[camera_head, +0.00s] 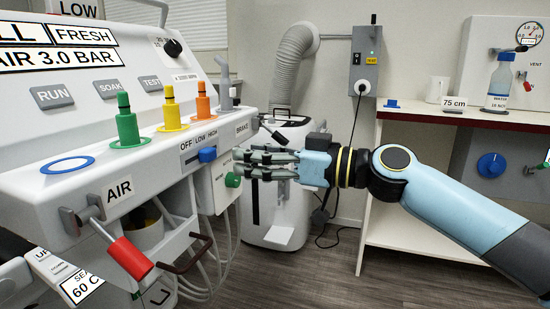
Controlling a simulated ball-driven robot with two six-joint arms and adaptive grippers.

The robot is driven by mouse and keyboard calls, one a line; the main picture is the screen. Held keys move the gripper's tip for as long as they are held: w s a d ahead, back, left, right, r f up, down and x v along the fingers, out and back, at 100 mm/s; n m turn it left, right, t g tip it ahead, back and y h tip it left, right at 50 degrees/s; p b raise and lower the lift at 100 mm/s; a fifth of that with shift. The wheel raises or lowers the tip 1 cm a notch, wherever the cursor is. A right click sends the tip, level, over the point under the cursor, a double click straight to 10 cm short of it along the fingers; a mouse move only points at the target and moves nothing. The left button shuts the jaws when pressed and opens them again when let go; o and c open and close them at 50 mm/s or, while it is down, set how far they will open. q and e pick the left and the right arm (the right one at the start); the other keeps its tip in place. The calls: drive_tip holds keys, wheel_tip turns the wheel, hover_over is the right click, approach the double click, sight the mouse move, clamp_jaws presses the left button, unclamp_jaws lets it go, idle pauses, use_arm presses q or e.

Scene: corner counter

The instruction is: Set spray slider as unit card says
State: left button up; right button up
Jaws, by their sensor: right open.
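The blue slider knob (207,154) sits on the front of the white unit, below the printed words OFF, LOW and HIGH (199,141). It is below the LOW and HIGH words; its exact setting is hard to tell from this angle. A card reading LOW (78,8) is partly cut off at the top edge; cards below it read FRESH (83,36) and AIR 3.0 BAR (60,58). My right gripper (240,163) is open, its fingers pointing left, just right of the knob and apart from it. My left gripper is not in view.
Green (127,128), yellow (170,108) and orange (202,103) plugs stand on the unit's ledge. A red-handled AIR lever (130,258) juts out at the front. A green button (232,180) is below the slider. A red-topped shelf (470,118) stands at the right.

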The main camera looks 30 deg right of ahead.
drive_tip(key=shift+v, duration=2.05)
drive_tip(key=d+f+m+h, duration=0.2)
drive_tip(key=d+f+h, duration=0.1)
drive_tip(key=f, duration=0.6)
drive_tip(key=d+f+m+h, duration=0.2)
drive_tip(key=f, duration=0.8)
drive_tip(key=s+d+f+m+g+h, duration=0.1)
drive_tip(key=s+f, duration=0.2)
drive_tip(key=f, duration=0.3)
drive_tip(key=s+d+f+g+h+p, duration=0.1)
drive_tip(key=s+f+g, duration=0.1)
drive_tip(key=s+f, duration=0.35)
drive_tip(key=s+d+f+m+g+h, duration=0.1)
drive_tip(key=f+h, duration=0.1)
drive_tip(key=f, duration=0.5)
drive_tip(key=s+a+f+g+h, duration=0.15)
drive_tip(key=s+f+g, duration=0.35)
drive_tip(key=s+f, duration=1.05)
drive_tip(key=s+a+f+g, duration=0.1)
drive_tip(key=s+f+g, duration=0.1)
drive_tip(key=s, duration=1)
drive_tip(key=s+a+f+m+g+h, duration=0.1)
drive_tip(key=s+f, duration=0.4)
drive_tip(key=s, duration=0.7)
drive_tip(key=shift+a+f+g, duration=0.2)
drive_tip(key=shift+f+g, duration=0.1)
drive_tip(key=shift+g, duration=0.6)
